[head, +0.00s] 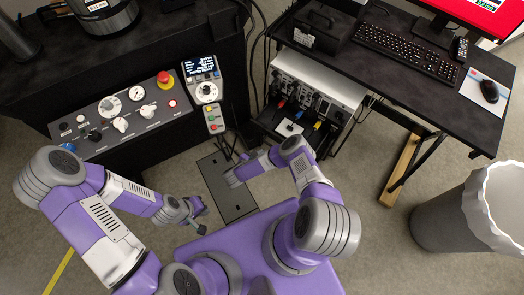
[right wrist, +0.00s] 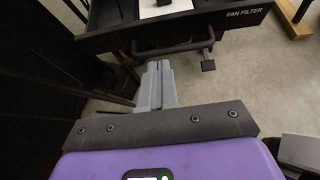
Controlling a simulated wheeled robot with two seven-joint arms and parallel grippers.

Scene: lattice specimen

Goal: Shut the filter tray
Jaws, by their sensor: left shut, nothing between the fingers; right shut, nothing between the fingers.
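The filter tray (right wrist: 225,23) is a black drawer with "FAN FILTER" on its front panel. It is pulled out, and a white square piece with a dark block lies in it. In the head view the tray (head: 262,126) sticks out below the white rack unit. A dark bar handle (right wrist: 186,49) runs along its front. My right gripper (right wrist: 158,66) is shut and empty, its tips close to the handle; I cannot tell if they touch. In the head view it (head: 230,178) is in front of the tray. My left gripper (head: 202,228) is shut and empty, low on the left.
A control panel (head: 122,112) with knobs and a red button stands at the left. A desk (head: 440,95) with a keyboard (head: 404,52) and mouse (head: 489,91) is at the right. A grey bin (head: 445,220) stands on the floor there. A dark plate (head: 222,180) lies near my right gripper.

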